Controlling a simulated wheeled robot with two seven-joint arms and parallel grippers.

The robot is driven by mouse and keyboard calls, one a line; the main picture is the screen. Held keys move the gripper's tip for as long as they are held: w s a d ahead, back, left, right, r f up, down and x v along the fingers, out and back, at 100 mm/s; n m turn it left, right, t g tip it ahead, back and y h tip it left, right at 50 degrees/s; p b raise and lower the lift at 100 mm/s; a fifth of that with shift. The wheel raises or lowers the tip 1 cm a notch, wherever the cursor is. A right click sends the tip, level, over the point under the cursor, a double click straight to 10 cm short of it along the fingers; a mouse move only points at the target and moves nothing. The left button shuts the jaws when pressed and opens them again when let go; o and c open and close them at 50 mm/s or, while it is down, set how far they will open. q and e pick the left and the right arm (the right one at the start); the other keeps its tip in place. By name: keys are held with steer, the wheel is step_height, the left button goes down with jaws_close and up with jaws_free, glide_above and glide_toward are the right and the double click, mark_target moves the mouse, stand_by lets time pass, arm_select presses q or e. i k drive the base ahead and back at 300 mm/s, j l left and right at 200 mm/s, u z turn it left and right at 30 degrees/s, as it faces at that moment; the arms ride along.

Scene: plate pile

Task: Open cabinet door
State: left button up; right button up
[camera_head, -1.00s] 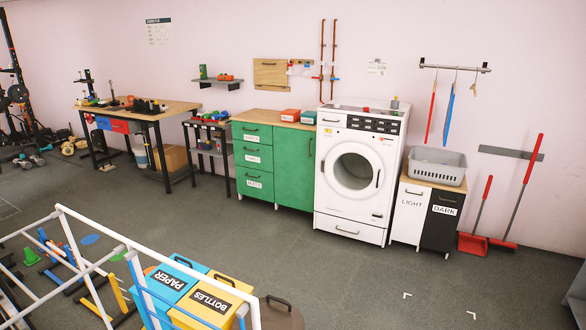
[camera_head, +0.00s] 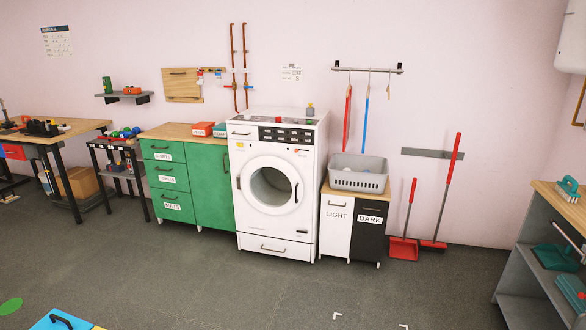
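The green cabinet (camera_head: 212,187) stands against the back wall, left of the washing machine. A second cabinet (camera_head: 336,226), white and black with LIGHT and DARK labels, stands right of the machine and looks shut. Neither of my grippers shows in the view.
The white washing machine (camera_head: 276,190) has its round door shut. A grey basket (camera_head: 358,175) sits on the LIGHT and DARK cabinet. Red brooms or dustpans (camera_head: 404,248) lean at right. A shelf unit (camera_head: 540,250) stands far right. The floor (camera_head: 240,290) ahead is mostly clear.

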mark_target(208, 166)
steer(key=i+l, duration=0.2)
steer(key=i, duration=0.25)
steer(key=i+l, duration=0.2)
steer(key=i, duration=0.25)
steer(key=i+l+z, duration=0.1)
steer(key=i, duration=0.35)
steer(key=i+l, duration=0.25)
steer(key=i, duration=0.2)
steer(key=i+j, duration=0.3)
steer(key=i, duration=0.2)
steer(key=i+j+z, duration=0.1)
steer(key=i+j, duration=0.6)
steer(key=i, duration=0.25)
steer(key=i+j, duration=0.1)
steer(key=j, duration=0.25)
steer(key=i+j, duration=0.1)
steer(key=j, duration=0.25)
steer(key=i+j, duration=0.1)
steer(key=j, duration=0.25)
